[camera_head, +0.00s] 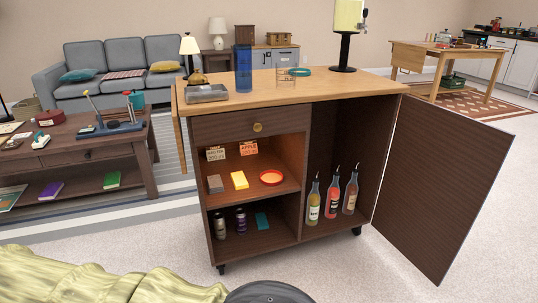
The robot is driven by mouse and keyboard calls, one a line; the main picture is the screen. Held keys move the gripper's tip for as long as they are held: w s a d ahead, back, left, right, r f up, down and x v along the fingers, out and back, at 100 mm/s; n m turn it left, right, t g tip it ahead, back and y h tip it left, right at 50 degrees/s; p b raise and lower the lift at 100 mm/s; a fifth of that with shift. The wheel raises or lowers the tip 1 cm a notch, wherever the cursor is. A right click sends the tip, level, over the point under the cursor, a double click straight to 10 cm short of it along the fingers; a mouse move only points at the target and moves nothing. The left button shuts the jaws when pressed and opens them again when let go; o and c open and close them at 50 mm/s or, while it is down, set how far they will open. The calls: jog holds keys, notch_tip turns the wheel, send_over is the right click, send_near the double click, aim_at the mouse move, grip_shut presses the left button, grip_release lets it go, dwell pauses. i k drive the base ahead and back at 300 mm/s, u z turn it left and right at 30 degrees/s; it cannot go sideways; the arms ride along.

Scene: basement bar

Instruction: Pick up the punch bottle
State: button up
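Three slim bottles with pourer tops stand upright on the floor of the right-hand compartment of a brown bar cart (290,207). The left bottle (313,203) is yellow-green, the middle bottle (332,200) is red, and the right bottle (351,194) is brownish. Each has a pale label too small to read, so I cannot tell which is the punch bottle. The bottles stand close together in a row. My gripper is not in view.
The cart's door (440,185) stands open to the right. Its wooden top (310,92) holds a blue tumbler (243,68) and a drink dispenser (348,18). Left shelves hold small items. A wrinkled yellow-green surface (90,280) fills the lower left. Carpet (340,270) before the bottles is clear.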

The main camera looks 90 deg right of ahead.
aim_at(332, 200)
jog(key=i, duration=1.2)
jog(key=z, duration=3.55)
jog(key=i, duration=0.8)
jog(key=u, duration=0.05)
